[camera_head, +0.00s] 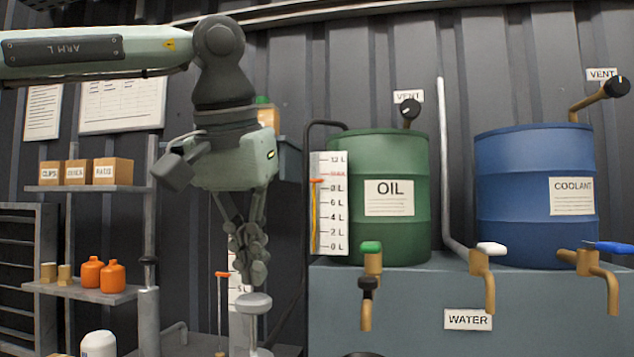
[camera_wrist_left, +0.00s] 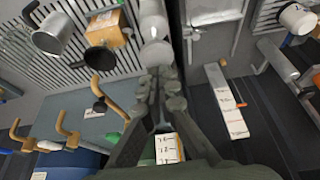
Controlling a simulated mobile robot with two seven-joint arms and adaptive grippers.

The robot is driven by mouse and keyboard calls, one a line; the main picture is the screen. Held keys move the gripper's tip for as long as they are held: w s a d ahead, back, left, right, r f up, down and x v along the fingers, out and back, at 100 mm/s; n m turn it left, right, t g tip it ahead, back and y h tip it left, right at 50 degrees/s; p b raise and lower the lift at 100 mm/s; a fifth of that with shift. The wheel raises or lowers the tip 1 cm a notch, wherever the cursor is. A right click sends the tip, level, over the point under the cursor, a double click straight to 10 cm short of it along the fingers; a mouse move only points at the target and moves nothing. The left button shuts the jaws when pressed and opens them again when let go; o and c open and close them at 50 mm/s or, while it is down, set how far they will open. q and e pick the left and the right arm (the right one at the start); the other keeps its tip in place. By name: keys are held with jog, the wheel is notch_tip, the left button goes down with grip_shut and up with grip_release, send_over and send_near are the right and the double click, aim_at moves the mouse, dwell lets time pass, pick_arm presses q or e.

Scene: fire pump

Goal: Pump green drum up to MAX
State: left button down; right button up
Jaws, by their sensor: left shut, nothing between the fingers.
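The green drum (camera_head: 405,225), labelled OIL, stands on a grey bench. Its white scale (camera_head: 333,240) runs from 0 L to 12 L. A red mark line sits between 8 and 12 L, with an orange pointer (camera_head: 316,181) close beside it. A yellow-orange line stands in the scale's left side, reaching about the 8 L height. My left gripper (camera_head: 252,268) points down, shut and empty, just above a round grey pump-like head (camera_head: 254,302); I cannot tell if they touch. The shut fingers also show in the wrist view (camera_wrist_left: 160,85). My right gripper is not in view.
A blue COOLANT drum (camera_head: 535,235) stands right of the green one. Green-, white- and blue-handled taps (camera_head: 370,250) line the bench front (camera_head: 400,305). A second scale (camera_head: 240,290) stands behind my gripper. Shelves (camera_head: 95,290) with orange bottles are at left.

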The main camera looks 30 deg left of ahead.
aim_at(248, 300)
pick_arm(q)
jog(key=shift+f, duration=0.1)
jog(key=shift+f, duration=3.2)
jog(key=shift+r, duration=3.3)
jog(key=shift+f, duration=0.15)
jog(key=shift+f, duration=3.15)
jog(key=shift+r, duration=3.25)
